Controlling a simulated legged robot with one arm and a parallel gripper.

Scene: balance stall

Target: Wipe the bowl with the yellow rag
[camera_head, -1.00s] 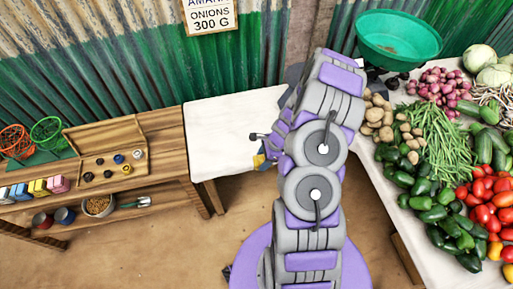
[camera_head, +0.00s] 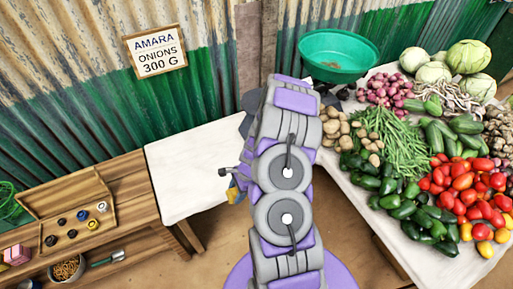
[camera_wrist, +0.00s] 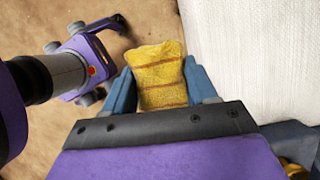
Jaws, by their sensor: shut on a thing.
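The green bowl (camera_head: 352,47) sits at the back of the produce table in the head view, with a small brownish patch inside it. My gripper (camera_wrist: 160,80) is shut on the yellow rag (camera_wrist: 160,62), which has brown stripes and sticks out between the blue fingers in the wrist view. In the head view my arm hides most of the gripper; a bit of yellow and blue shows beside the arm at the right edge of the white table. The gripper is low, left of the bowl and apart from it.
The white-topped table (camera_head: 190,160) is bare. The produce table (camera_head: 365,208) at right holds potatoes, onions, beans, peppers, tomatoes and cabbages. A wooden bench (camera_head: 128,175) with a box of weights (camera_head: 75,215) stands at left. A sign (camera_head: 156,53) hangs on the corrugated wall.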

